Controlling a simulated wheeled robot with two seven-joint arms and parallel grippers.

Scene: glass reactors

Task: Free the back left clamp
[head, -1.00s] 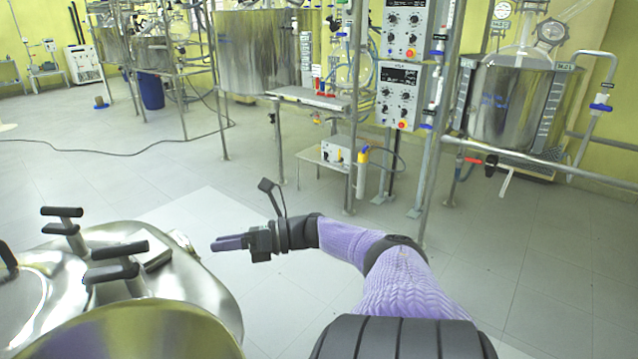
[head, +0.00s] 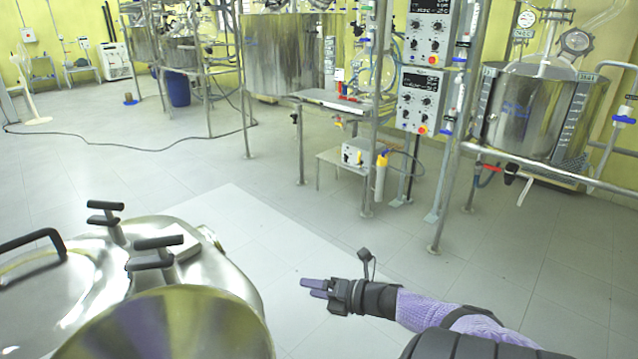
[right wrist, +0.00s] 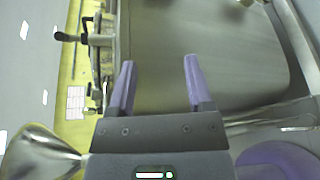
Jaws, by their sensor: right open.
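A steel vessel (head: 218,268) with a domed lid stands at the lower left of the head view. Two black T-handled clamps show on it: a farther left one (head: 106,219) and a nearer right one (head: 154,254). Both handles stand upright, and I cannot tell how tightly they hold. My right gripper (head: 312,288) is to the right of the vessel, pointing left towards it, apart from both clamps. In the right wrist view its two purple fingers (right wrist: 158,65) are spread with nothing between them. My left gripper is out of view.
A black curved handle (head: 35,242) is on the lid at the left. A steel cone-like piece (head: 165,325) stands in front. Behind are framed steel reactors (head: 525,110), control boxes (head: 418,98) and a low stand (head: 345,160). The floor between is clear.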

